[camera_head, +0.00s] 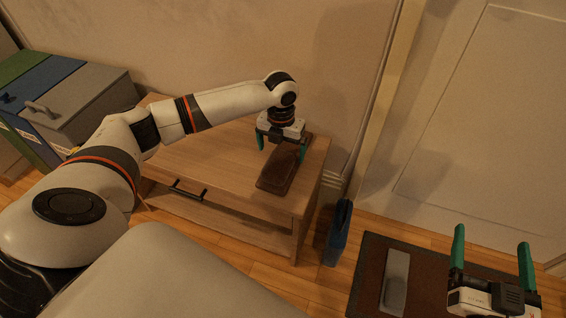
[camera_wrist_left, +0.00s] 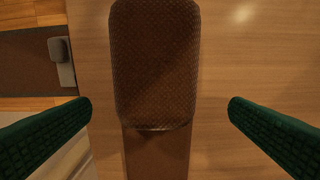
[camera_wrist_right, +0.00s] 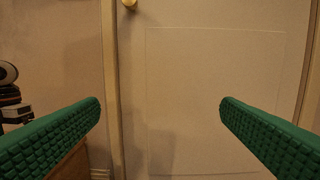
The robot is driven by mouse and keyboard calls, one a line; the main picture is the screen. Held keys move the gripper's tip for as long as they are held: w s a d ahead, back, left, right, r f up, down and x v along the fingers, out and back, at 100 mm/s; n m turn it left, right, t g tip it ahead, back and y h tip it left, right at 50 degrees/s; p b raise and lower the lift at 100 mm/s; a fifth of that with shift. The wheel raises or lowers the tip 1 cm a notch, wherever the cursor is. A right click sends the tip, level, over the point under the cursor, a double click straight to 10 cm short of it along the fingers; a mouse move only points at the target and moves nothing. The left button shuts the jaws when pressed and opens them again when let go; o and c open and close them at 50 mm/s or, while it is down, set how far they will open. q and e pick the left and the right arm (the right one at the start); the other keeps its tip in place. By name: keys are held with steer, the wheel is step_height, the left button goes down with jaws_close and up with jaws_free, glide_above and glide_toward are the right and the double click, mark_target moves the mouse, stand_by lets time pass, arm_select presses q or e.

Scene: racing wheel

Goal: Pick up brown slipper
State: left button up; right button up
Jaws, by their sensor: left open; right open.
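The brown slipper (camera_head: 277,172) lies on the wooden cabinet top (camera_head: 215,160), near its right end. In the left wrist view the slipper (camera_wrist_left: 155,60) runs lengthwise up the picture, its sole end pointing to the viewer. My left gripper (camera_head: 281,149) is open above the slipper. Its green fingers are on either side of the slipper in the left wrist view (camera_wrist_left: 160,106), with clear gaps to both. My right gripper (camera_head: 491,240) is open and empty, held over the floor mat at the lower right and facing the door. The slipper's far part is partly hidden by my left gripper.
A dark mat (camera_head: 375,262) with a grey object (camera_head: 396,285) lies on the floor. A blue object (camera_head: 338,235) stands beside the cabinet's right side. Grey, blue and green boxes (camera_head: 88,98) stand at the left. A wall is behind the cabinet; a door (camera_wrist_right: 220,90) is at the right.

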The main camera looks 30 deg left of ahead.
mark_target(283, 153)
arm_select(q)
steer(key=f+b, duration=0.1)
steer(key=f, duration=0.1)
steer(key=f+b, duration=0.1)
steer(key=f, duration=0.1)
steer(key=shift+w+d+f, duration=0.15)
steer(key=shift+w+f, duration=0.05)
steer(key=shift+f, duration=0.25)
steer(key=c, duration=1)
arm_select(e)
steer(key=s+r+t+y, duration=0.2)
steer(key=s+r+t, duration=0.1)
steer(key=r+t, duration=0.3)
step_height(283, 153, up, 2)
steer(key=shift+a+r+t, duration=0.15)
steer(key=shift+a+t, duration=0.1)
steer(key=shift+t, duration=0.15)
